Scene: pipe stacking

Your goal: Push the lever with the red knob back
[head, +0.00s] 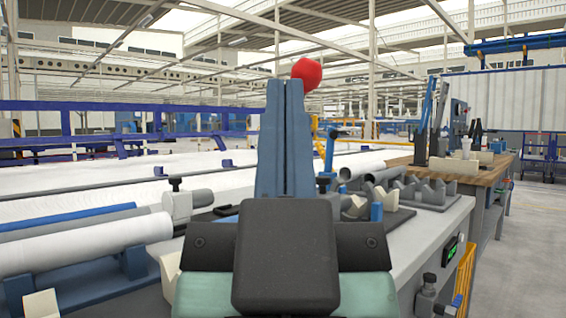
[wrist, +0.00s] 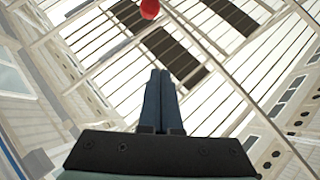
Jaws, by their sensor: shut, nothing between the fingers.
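The red knob (head: 306,73) shows just above and to the right of my fingertips in the head view. The lever's shaft below it is not visible; my fingers cover part of that area. My gripper (head: 285,84) points upward with its two blue-grey fingers side by side, shut and empty. In the wrist view the red knob (wrist: 149,9) is at the top edge, beyond and slightly left of my fingertips (wrist: 160,72), with a gap in the picture. Whether my fingers touch the lever cannot be told.
A grey workbench (head: 432,225) with dark V-shaped holders (head: 430,193) stands to the right. White pipes (head: 75,245) lie on supports at the left. A wooden-topped table (head: 455,177) stands farther back. Open floor (head: 535,240) shows at the far right.

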